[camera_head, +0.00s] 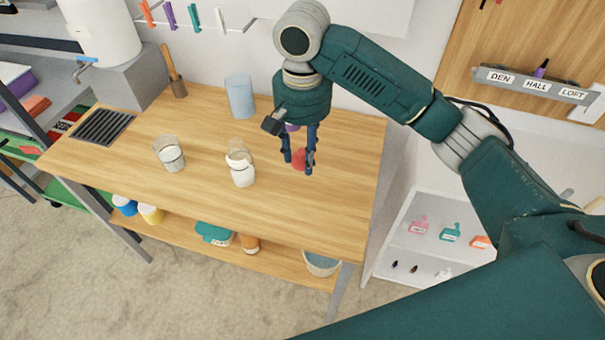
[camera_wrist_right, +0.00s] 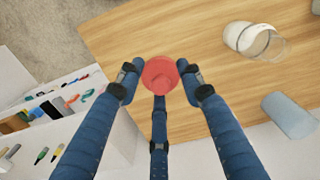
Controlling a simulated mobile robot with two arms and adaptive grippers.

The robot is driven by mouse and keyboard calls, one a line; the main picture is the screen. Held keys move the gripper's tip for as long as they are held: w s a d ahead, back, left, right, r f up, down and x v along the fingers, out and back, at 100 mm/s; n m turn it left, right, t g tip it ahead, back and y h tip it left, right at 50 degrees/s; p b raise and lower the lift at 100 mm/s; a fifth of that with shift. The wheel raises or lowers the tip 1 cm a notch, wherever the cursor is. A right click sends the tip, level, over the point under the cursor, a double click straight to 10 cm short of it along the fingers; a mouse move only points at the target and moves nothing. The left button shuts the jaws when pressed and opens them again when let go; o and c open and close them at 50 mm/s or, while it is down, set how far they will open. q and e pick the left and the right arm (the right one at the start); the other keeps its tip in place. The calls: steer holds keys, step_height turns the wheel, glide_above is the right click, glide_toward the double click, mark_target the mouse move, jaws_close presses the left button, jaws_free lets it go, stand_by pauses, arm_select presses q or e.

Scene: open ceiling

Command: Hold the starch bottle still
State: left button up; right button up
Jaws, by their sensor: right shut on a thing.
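My right gripper (camera_head: 300,165) comes down over the right part of the wooden table. Its blue fingers are shut on a red round thing (camera_head: 298,158). In the right wrist view the red thing (camera_wrist_right: 160,75) sits between the fingertips, seen from above, with a smaller round shape in its middle. No label shows on it, so I cannot tell from the frames whether it is the starch bottle. I cannot tell whether it rests on the table. My left gripper is not in view.
On the table (camera_head: 330,200) stand a glass with white contents (camera_head: 172,158), a white-filled jar (camera_head: 242,176), a blue-grey cylinder (camera_head: 240,97) and a wooden-handled brush (camera_head: 178,82). A white shelf (camera_head: 405,243) with small bottles stands to the right. The table's front middle is clear.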

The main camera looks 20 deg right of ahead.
steer(key=shift+r, duration=1.3)
